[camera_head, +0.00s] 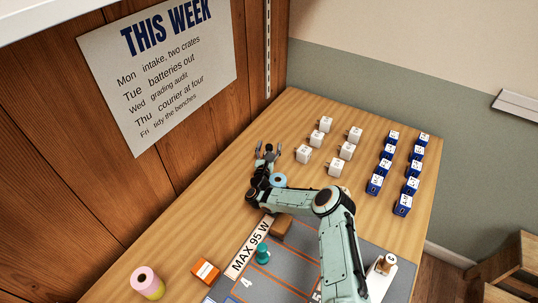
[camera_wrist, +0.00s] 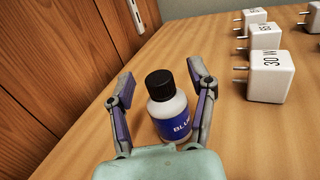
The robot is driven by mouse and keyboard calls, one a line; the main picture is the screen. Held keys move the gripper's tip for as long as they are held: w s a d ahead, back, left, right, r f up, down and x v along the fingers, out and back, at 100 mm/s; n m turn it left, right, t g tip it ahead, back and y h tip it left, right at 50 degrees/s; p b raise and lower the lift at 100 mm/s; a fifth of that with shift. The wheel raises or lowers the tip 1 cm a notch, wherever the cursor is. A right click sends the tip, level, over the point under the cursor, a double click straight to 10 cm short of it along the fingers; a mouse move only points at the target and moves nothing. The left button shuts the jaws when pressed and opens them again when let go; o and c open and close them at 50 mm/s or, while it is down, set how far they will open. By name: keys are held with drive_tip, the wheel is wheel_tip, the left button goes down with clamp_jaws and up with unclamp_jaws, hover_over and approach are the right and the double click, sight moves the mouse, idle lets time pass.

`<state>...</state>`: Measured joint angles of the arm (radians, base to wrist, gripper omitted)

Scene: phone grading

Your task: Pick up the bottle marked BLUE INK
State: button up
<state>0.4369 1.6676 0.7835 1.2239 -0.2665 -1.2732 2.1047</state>
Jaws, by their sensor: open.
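A small bottle (camera_wrist: 168,108) with a black cap, a pale body and a blue label stands upright on the wooden table in the wrist view. Its label reads "BLU", with the rest cut off by my own wrist. My gripper (camera_wrist: 160,88) is open, with one finger on each side of the bottle and a gap visible on both sides. In the head view my gripper (camera_head: 268,150) is low over the table near the wooden wall. I cannot make out the bottle there.
White plug blocks (camera_wrist: 268,76) stand to the right of my gripper; several more white and blue blocks (camera_head: 374,184) stand in rows. A grey mat (camera_head: 290,262), an orange box (camera_head: 205,271) and a pink-topped roll (camera_head: 147,282) lie nearer. The wooden wall (camera_head: 180,160) is close on the left.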

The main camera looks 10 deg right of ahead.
clamp_jaws()
drive_tip(key=shift+r, duration=0.1)
